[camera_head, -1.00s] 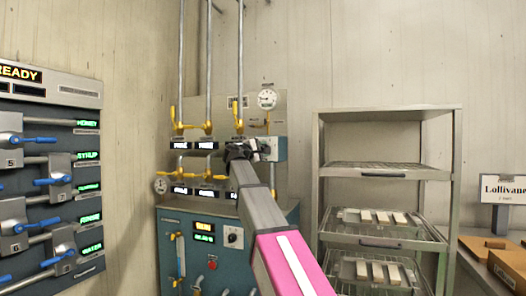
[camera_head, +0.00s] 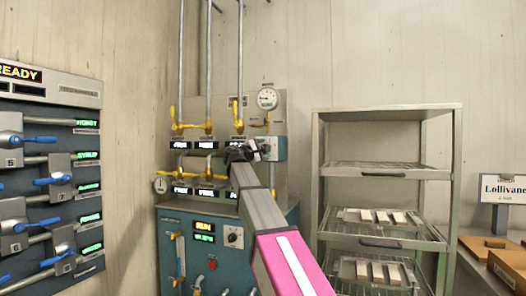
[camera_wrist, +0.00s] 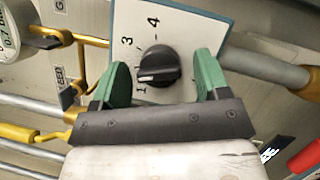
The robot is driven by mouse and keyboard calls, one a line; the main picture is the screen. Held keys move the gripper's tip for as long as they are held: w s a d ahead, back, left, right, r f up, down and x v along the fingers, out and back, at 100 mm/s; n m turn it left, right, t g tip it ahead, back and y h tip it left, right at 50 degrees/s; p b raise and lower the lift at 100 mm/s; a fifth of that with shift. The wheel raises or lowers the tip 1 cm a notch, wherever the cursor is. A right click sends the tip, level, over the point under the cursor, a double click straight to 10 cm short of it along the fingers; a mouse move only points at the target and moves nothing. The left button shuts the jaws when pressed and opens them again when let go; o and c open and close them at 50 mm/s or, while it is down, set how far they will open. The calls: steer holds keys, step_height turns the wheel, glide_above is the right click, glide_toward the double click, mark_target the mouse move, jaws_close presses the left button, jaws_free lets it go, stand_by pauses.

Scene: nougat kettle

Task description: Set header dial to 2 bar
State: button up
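The header dial is a black round knob (camera_wrist: 158,67) on a pale plate (camera_wrist: 180,22) with a blue edge. The plate shows the marks 1, 3 and 4; the 2 is not visible, perhaps behind my left finger. The knob's white pointer line points left, close to the 1. My gripper (camera_wrist: 161,75) is open, with one green finger on each side of the knob and gaps between.
A round gauge (camera_head: 267,99) sits above the plate; it shows partly in the wrist view (camera_wrist: 14,30). Yellow pipes and valves (camera_head: 178,122) are close to the left. A metal rack (camera_head: 385,170) stands right. A blue-handled panel (camera_head: 50,170) is at far left.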

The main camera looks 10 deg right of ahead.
steer(key=v, duration=1)
steer(key=shift+s+a, duration=0.2)
steer(key=shift+a, duration=0.1)
steer(key=shift+f, duration=0.15)
steer(key=s+d+f+m+g+y, duration=0.1)
steer(key=d+f+g+y, duration=0.15)
steer(key=f, duration=1.05)
steer(key=s+d+f+m+g+y, duration=0.1)
steer(key=d+f+y, duration=0.15)
steer(key=f, duration=1.05)
steer(key=s+d+f+m+g+y, duration=0.1)
steer(key=d+f+m+g+y, duration=0.15)
steer(key=f, duration=1.05)
steer(key=s+f+m+g+y, duration=0.2)
steer(key=s+f, duration=0.5)
steer(key=f, duration=0.3)
steer(key=s+d+f+m+g+y, duration=0.1)
steer(key=s+f+m+g+y, duration=0.1)
steer(key=s+f, duration=0.6)
steer(key=s+f+m+g+y, duration=0.2)
steer(key=s+f, duration=0.5)
steer(key=f, duration=0.6)
steer(key=shift+s+d+m+y, duration=0.15)
steer(key=shift+d+m+y, duration=0.05)
steer(key=shift+m+y, duration=0.6)
